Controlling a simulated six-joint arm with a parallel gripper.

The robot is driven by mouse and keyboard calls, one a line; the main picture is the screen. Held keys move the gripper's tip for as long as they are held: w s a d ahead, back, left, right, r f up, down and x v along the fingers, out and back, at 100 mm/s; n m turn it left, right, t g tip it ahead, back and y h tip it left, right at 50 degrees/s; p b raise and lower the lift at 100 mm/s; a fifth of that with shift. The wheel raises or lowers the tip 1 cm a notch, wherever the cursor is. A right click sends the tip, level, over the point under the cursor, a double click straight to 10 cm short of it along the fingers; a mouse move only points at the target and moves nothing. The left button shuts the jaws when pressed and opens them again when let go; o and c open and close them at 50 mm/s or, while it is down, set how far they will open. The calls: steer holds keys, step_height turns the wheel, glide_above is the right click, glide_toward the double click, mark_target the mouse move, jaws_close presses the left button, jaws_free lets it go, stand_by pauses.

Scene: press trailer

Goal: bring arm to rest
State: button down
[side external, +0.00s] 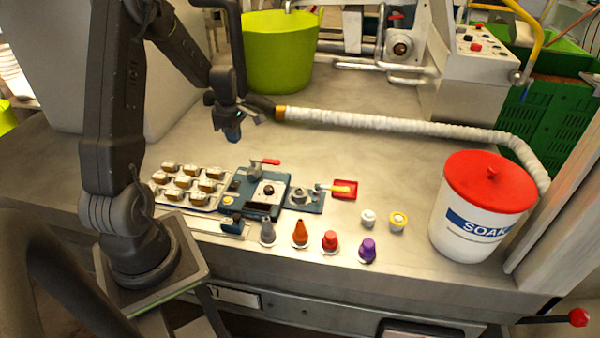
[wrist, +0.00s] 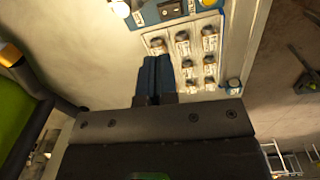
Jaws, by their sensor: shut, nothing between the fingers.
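My gripper (side external: 233,131) is above the steel table, behind the blue fixture and the tray, with its blue fingertips pointing down. In the wrist view the two blue fingers (wrist: 154,78) lie together with nothing between them. My gripper is apart from everything on the table. My arm rises from its base at the left of the side view and bends over toward the table.
A tray (side external: 197,202) of small labelled parts and a blue fixture (side external: 265,212) stand at the front. Several coloured nozzles line the front edge. A white hose (side external: 390,122) runs behind. A red-lidded soak bucket (side external: 450,222) stands right, a green tub (side external: 280,75) at the back.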

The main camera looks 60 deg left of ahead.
steer(key=d+r+m+t, duration=0.3)
steer(key=d+r+m, duration=1.05)
steer(key=d, duration=0.55)
steer(key=s+d+r+m+t, duration=0.1)
steer(key=s+d+r+m, duration=0.2)
steer(key=s+d+m, duration=0.2)
steer(key=s+d+r+m+t, duration=0.1)
steer(key=s+d+r+m, duration=0.2)
steer(key=s+d+m, duration=0.2)
steer(key=d+m, duration=0.2)
steer(key=d, duration=0.1)
steer(key=shift+s+d+r, duration=0.2)
steer(key=shift+d+r, duration=0.1)
